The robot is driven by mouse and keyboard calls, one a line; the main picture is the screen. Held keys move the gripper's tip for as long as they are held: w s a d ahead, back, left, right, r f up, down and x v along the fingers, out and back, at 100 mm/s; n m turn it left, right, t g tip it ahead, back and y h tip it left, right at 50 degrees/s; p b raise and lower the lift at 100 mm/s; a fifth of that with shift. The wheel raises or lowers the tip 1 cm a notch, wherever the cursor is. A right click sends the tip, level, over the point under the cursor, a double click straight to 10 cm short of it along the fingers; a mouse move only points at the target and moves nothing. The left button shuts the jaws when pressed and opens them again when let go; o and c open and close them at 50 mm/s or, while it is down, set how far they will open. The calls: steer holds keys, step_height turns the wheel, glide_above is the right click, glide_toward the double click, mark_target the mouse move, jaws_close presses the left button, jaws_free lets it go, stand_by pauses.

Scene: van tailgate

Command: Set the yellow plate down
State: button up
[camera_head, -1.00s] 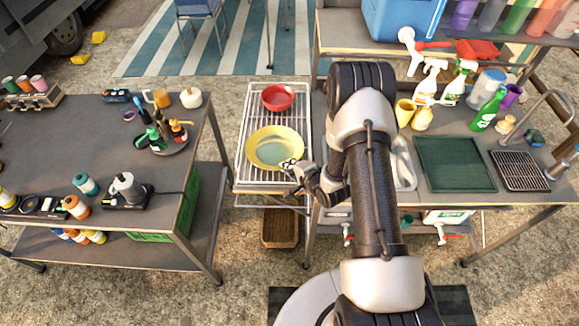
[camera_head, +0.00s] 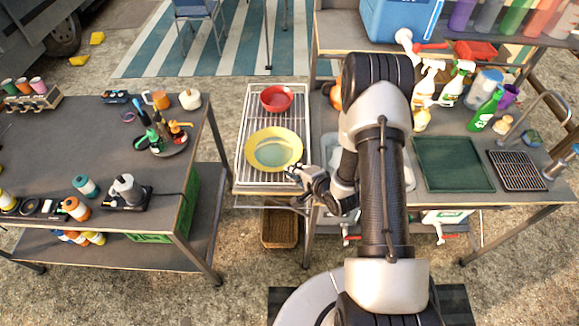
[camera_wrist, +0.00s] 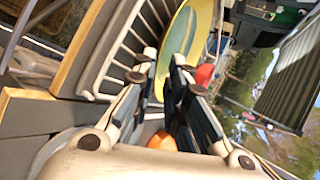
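The yellow plate (camera_head: 273,133), with a greenish centre, lies on the white wire rack (camera_head: 242,168). It looks flat there, in front of the red bowl (camera_head: 277,99). The plate (camera_wrist: 203,20) shows just beyond the fingertips, partly hidden by a finger.
A dark worktable (camera_head: 75,150) with bottles and tools stands to the left. On the right, the sink counter holds spray bottles, a green bottle (camera_head: 485,108), a green mat (camera_head: 454,164) and a dark grid (camera_head: 519,170). A basket (camera_head: 280,228) sits below the rack.

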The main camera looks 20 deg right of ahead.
steer(key=v, duration=0.7)
step_height(320, 180, up, 21)
steer(key=s+d+n+g+h, duration=0.25)
steer(key=n+h, duration=0.25)
steer(key=n, duration=0.4)
steer(key=s+a+r+n+g, duration=0.1)
steer(key=s+a+r+n, duration=0.1)
steer(key=s, duration=0.5)
steer(key=s+a+r+n+g+y, duration=0.1)
steer(key=s+a+r+n, duration=0.1)
steer(key=s+a+r, duration=0.2)
steer(key=s+a+r+n+g, duration=0.2)
steer(key=s+r, duration=0.3)
steer(key=s, duration=0.4)
steer(key=shift+s+a+r+y+p, duration=0.35)
steer(key=shift+a+y, duration=0.05)
steer(key=shift+a, duration=0.1)
step_height(320, 180, down, 7)
steer(key=b, duration=0.7)
steer(key=shift+f, duration=0.25)
